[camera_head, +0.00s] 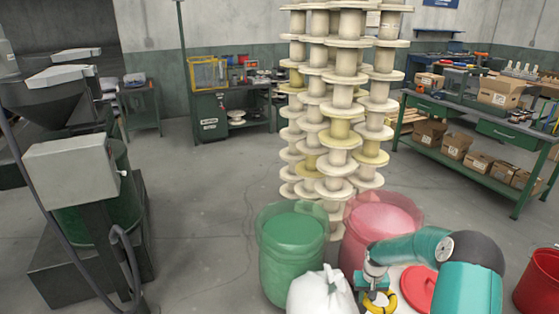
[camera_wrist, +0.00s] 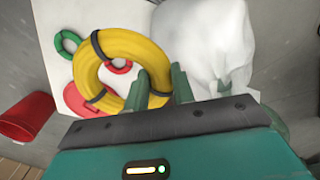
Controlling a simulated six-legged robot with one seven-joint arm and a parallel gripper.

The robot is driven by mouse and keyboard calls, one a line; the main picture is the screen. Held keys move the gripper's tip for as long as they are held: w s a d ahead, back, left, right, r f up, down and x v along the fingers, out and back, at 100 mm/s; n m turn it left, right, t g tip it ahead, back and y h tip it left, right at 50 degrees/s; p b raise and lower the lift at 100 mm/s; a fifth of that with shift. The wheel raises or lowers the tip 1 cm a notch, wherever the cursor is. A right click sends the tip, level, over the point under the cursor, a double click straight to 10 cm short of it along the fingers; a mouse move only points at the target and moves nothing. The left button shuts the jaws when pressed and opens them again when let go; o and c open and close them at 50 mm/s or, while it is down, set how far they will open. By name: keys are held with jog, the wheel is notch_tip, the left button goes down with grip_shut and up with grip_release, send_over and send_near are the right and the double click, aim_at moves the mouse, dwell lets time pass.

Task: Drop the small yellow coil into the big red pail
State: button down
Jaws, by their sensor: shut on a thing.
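The yellow coil (camera_head: 391,301) is a thick ring with dark bands. My gripper (camera_head: 373,293) is shut on one side of it, above the white surface. In the wrist view the yellow coil (camera_wrist: 88,70) fills the middle left, and my gripper's fingers (camera_wrist: 160,86) straddle its right side. A large translucent red pail (camera_head: 352,240) stands just behind my arm, with a pink-red interior. A smaller-looking solid red pail (camera_head: 538,282) is at the right edge, and a red pail (camera_wrist: 24,118) shows at the left in the wrist view.
A large green pail (camera_head: 285,262) stands left of the translucent red one. A white bag (camera_head: 320,292) lies in front. A green coil (camera_wrist: 67,41), a red coil (camera_wrist: 119,68) and a red disc (camera_head: 420,284) lie on the white surface. Stacked spools (camera_head: 338,110) rise behind.

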jog(key=s+a+r, duration=0.2)
jog(key=a+r, duration=0.2)
jog(key=a, duration=0.4)
jog(key=s+a+r+n, duration=0.1)
jog(key=a+r, duration=0.3)
jog(key=a, duration=0.4)
jog(key=shift+s+r, duration=0.4)
jog(key=shift+s, duration=0.5)
